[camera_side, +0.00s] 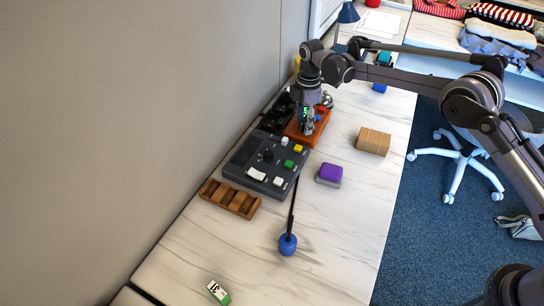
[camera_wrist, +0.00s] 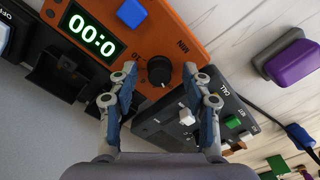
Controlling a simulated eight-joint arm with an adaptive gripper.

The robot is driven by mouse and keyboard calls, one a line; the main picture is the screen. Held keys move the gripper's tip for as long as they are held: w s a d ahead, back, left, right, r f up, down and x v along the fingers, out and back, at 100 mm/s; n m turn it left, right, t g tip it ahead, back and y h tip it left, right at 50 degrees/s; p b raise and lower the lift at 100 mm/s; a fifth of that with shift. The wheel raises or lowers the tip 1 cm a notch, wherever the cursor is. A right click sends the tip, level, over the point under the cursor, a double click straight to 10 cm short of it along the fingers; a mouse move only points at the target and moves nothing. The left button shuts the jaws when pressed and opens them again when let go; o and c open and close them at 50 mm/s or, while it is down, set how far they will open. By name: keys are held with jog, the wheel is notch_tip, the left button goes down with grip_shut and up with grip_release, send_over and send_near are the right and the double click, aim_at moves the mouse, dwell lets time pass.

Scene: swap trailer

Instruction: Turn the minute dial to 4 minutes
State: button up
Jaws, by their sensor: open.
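The minute dial (camera_wrist: 159,70) is a round black knob on an orange timer box (camera_wrist: 192,38), beside the word MIN and a number that looks like 10. The box has a lit green display (camera_wrist: 91,34) whose visible part reads "00:0". My gripper (camera_wrist: 161,76) is open and empty, with one finger on each side of the dial in the wrist view. I cannot tell whether the fingers touch it. In the side view my gripper (camera_side: 306,127) points down over the orange box (camera_side: 318,131) and hides the dial.
A dark control panel (camera_side: 237,167) with several buttons and switches adjoins the box. A blue button (camera_wrist: 130,13) sits on the box. A purple block (camera_side: 331,172), a tan box (camera_side: 374,141) and a wooden tray (camera_side: 219,197) lie nearby. The front table is mostly clear.

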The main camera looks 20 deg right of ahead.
grip_shut()
dwell(0.3)
jog(key=shift+m, duration=3.3)
grip_release()
